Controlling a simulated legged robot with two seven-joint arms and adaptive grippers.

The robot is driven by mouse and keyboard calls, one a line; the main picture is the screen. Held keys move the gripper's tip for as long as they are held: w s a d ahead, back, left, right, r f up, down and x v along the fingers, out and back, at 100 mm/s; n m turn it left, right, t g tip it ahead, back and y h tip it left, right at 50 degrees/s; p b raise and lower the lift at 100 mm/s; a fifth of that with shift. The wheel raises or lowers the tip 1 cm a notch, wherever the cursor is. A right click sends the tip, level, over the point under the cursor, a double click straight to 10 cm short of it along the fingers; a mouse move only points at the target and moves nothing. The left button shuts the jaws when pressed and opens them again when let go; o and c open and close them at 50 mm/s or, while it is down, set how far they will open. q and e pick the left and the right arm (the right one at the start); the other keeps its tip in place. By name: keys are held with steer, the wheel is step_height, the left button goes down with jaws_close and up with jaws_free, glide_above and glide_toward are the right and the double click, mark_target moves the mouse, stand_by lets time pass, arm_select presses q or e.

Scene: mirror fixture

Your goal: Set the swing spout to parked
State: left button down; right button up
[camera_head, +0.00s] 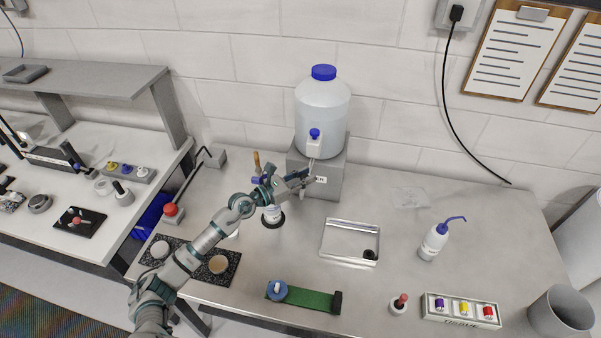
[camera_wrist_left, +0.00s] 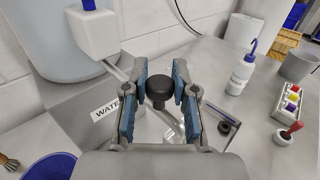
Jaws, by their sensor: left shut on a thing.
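The water carboy (camera_head: 322,112) has a blue cap and a white tap block (camera_head: 314,148). It stands on a grey stand (camera_head: 333,180). The swing spout is a thin metal rod (camera_wrist_left: 115,70) running from the tap block (camera_wrist_left: 97,32) to a black knob (camera_wrist_left: 160,90). My left gripper (camera_head: 302,179) is in front of the stand, just below the tap. In the left wrist view my left gripper (camera_wrist_left: 162,82) has its blue-padded fingers on either side of the knob, shut on it. The knob is hidden in the head view. My right gripper is not in view.
A metal tray (camera_head: 350,228) lies to the right, then a wash bottle (camera_head: 433,241). A green strip with a blue knob (camera_head: 277,290) lies in front. The table between tray and wash bottle is clear.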

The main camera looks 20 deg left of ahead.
arm_select(q)
steer(key=shift+d+f, duration=0.15)
steer(key=shift+f, duration=0.1)
steer(key=c, duration=0.9)
jaws_free()
steer(key=shift+r, duration=0.1)
steer(key=v, duration=1.2)
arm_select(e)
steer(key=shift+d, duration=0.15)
